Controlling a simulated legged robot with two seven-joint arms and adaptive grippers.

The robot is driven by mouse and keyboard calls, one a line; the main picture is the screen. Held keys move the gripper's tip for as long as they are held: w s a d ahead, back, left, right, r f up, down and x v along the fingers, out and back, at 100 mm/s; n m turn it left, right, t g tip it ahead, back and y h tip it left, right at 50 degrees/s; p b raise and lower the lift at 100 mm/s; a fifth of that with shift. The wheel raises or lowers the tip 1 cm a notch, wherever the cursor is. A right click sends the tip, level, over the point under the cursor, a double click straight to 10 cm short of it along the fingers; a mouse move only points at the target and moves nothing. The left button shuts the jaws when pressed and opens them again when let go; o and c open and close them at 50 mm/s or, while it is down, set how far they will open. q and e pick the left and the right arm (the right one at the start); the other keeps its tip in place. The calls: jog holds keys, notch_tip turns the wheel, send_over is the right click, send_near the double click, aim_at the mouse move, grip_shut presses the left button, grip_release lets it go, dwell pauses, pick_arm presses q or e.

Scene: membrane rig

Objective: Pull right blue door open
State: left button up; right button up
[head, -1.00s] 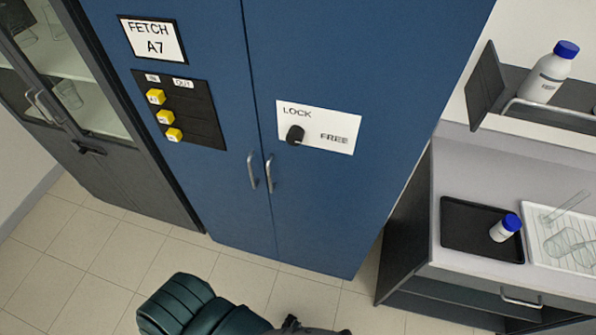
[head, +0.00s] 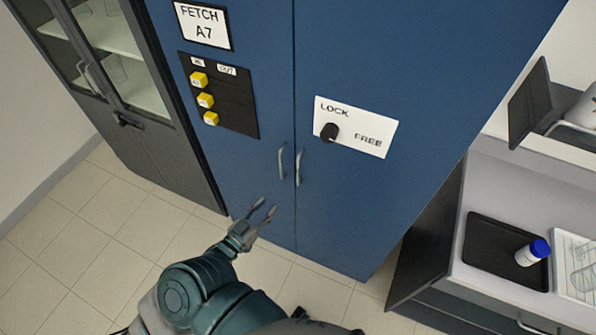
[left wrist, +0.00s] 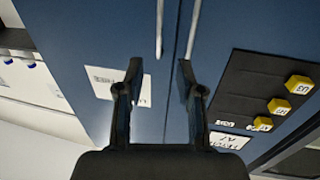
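The right blue door (head: 350,210) is shut, flush with the left blue door (head: 265,60). Its upright silver handle (head: 299,168) is by the centre seam, close to the left door's handle (head: 281,162). A white LOCK/FREE plate (head: 375,125) with a black knob (head: 329,132) is on the right door. My left gripper (head: 265,209) is open and empty, below the handles and apart from them. In the left wrist view, the right door's handle (left wrist: 160,28) shows beyond the gap between the open fingers (left wrist: 160,72). My right gripper is not in view.
A black panel (head: 235,112) with yellow tags and a FETCH A7 sign (head: 203,27) are on the left door. A grey glass-fronted cabinet (head: 150,130) stands left. At right, a counter holds a black tray (head: 485,250) with a blue-capped bottle (head: 530,253). Tiled floor is clear in front.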

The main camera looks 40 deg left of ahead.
aim_at(298, 172)
pick_arm(q)
jog(key=w, duration=0.5)
jog(key=w+p, duration=0.1)
jog(key=w, duration=0.5)
jog(key=w+p, duration=0.1)
jog(key=w, duration=0.5)
jog(key=shift+w+a, duration=0.1)
jog(key=shift+a, duration=0.25)
jog(key=shift+c, duration=0.3)
grip_shut()
